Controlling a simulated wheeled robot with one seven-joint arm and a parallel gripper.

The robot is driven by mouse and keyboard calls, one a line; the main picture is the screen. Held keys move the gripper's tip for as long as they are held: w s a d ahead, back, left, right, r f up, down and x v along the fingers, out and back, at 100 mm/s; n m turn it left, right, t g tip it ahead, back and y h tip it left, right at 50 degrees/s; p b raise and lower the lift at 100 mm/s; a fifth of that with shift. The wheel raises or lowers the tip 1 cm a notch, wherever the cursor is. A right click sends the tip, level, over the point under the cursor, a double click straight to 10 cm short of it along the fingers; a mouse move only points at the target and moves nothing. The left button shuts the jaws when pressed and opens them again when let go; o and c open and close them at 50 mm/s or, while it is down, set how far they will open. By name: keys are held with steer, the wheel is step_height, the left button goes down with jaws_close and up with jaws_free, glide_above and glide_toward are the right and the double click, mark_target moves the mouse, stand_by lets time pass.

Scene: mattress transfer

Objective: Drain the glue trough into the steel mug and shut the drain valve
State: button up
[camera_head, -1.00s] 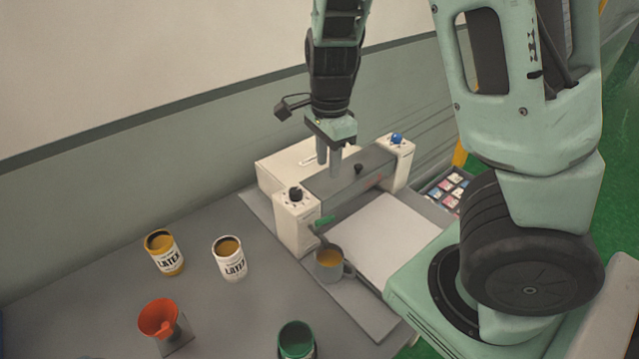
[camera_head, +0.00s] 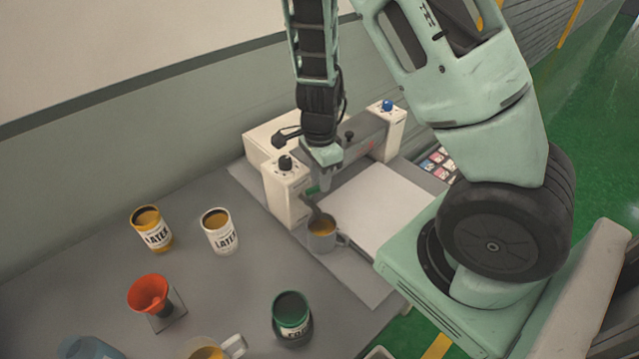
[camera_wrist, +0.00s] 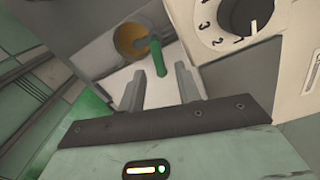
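The steel mug (camera_head: 322,243) stands upright under the dark drain spout (camera_head: 317,213), with amber liquid in it. It also shows in the wrist view (camera_wrist: 116,47). The green valve handle (camera_head: 312,190) sits above the spout at the front of the white gluing machine. In the wrist view the green handle (camera_wrist: 159,58) lies just beyond my fingertips, between their lines. My gripper (camera_head: 324,182) points down beside the machine's near post; its fingers (camera_wrist: 160,82) are apart with nothing gripped. The trough's inside is hidden, and I cannot tell whether glue is flowing.
The machine's near post (camera_head: 287,193) with a black knob is close beside my gripper. White and yellow latex cans (camera_head: 220,234), an orange funnel (camera_head: 151,293), a green can (camera_head: 292,314) and a light mug (camera_head: 232,345) stand on the grey table. A white sheet (camera_head: 385,208) lies right of the mug.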

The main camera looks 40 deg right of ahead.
steer(key=shift+f, duration=0.95)
jaws_close()
steer(key=n, duration=0.3)
steer(key=shift+w+b, duration=0.3)
steer(key=shift+w, duration=0.1)
jaws_free()
steer(key=shift+r, duration=0.1)
